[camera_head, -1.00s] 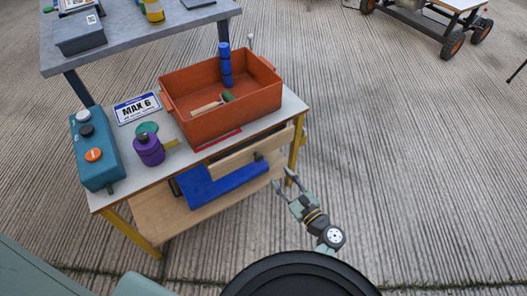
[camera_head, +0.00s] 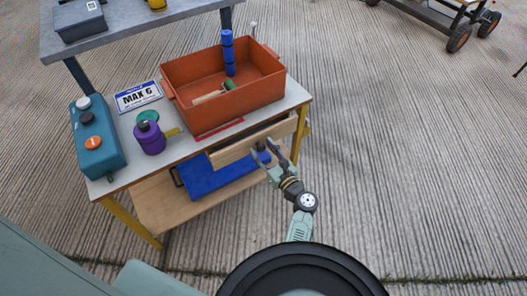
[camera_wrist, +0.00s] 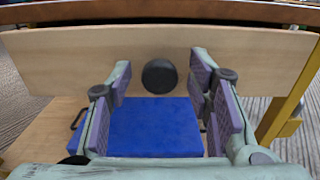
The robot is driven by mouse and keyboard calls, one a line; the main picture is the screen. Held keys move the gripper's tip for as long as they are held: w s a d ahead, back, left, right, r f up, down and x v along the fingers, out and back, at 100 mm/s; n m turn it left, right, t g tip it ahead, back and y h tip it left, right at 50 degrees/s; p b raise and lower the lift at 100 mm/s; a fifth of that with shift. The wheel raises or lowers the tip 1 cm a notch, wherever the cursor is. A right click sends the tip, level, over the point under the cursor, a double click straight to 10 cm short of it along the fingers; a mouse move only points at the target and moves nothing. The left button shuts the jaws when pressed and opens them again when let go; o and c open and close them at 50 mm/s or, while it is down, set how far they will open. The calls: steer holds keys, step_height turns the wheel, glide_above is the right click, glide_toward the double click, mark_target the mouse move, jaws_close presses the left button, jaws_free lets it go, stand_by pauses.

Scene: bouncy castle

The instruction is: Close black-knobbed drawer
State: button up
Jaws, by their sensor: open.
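The wooden drawer (camera_head: 229,152) hangs under the right part of the table top, and its front stands out a little from the table edge. Its round black knob (camera_wrist: 160,76) shows in the middle of the pale drawer front (camera_wrist: 64,62) in the wrist view. My gripper (camera_head: 262,164) is in front of the drawer near the knob. In the wrist view my gripper (camera_wrist: 158,85) is open, with one finger on each side of the knob and clear space between. I cannot tell whether the fingertips touch the drawer front.
A blue case (camera_head: 215,178) lies on the lower wooden shelf (camera_head: 160,213) beneath the drawer. The table top (camera_head: 190,146) carries an orange bin (camera_head: 215,105), a purple bottle (camera_head: 150,138) and a teal box (camera_head: 98,142). A yellow leg (camera_wrist: 286,105) stands at right. Open floor lies to the right.

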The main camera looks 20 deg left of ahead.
steer(key=shift+c, duration=0.2)
jaws_close()
stand_by(0.5)
